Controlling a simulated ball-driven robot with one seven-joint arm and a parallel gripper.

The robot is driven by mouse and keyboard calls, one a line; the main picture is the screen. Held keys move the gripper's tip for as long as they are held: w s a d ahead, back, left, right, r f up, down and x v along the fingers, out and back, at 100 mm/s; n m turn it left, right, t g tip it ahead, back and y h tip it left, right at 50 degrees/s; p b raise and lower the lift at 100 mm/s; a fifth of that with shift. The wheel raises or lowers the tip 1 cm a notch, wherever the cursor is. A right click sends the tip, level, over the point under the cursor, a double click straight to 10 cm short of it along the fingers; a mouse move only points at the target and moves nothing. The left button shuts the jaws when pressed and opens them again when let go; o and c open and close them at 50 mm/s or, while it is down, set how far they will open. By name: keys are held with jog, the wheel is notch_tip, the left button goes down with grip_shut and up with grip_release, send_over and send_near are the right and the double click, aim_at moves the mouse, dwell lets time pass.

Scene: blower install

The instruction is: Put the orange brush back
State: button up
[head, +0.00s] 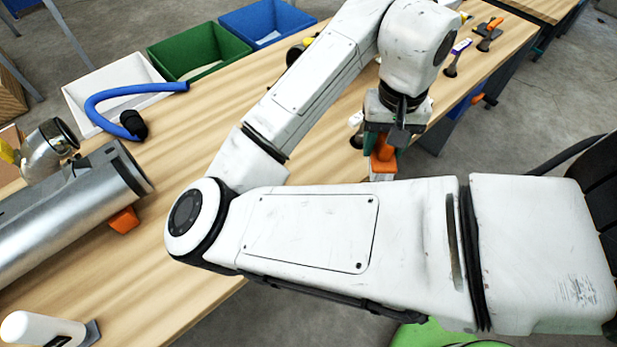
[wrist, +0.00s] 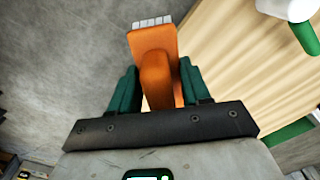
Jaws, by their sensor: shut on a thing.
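The orange brush (head: 382,160) hangs below my gripper (head: 381,140) in the head view, near the table's right edge. In the wrist view the brush (wrist: 153,50) stands between the two green fingers of my gripper (wrist: 153,85), with its pale bristles at the far end. My gripper is shut on the brush. My arm hides part of the table behind and around it in the head view.
Small tools (head: 487,35) lie at the far right end.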

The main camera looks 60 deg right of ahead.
jog(key=w+f, duration=0.3)
jog(key=w, duration=0.1)
jog(key=w+a+f, duration=0.1)
jog(key=w+f, duration=0.2)
jog(key=w, duration=0.1)
jog(key=w+a+f+p, duration=0.1)
jog(key=w+f, duration=0.2)
jog(key=w, duration=0.1)
jog(key=shift+w, duration=0.2)
jog(key=shift+w+f+p, duration=0.15)
jog(key=shift+f+p, duration=0.05)
jog(key=shift+f, duration=0.7)
jog(key=shift+w+f+p, duration=0.1)
jog(key=shift+f+p, duration=0.05)
jog(key=shift+f, duration=0.75)
jog(key=shift+f, duration=0.1)
jog(key=o, duration=1.1)
notch_tip(320, 180, up, 12)
jog(key=shift+r+b, duration=0.15)
jog(key=shift+b, duration=0.4)
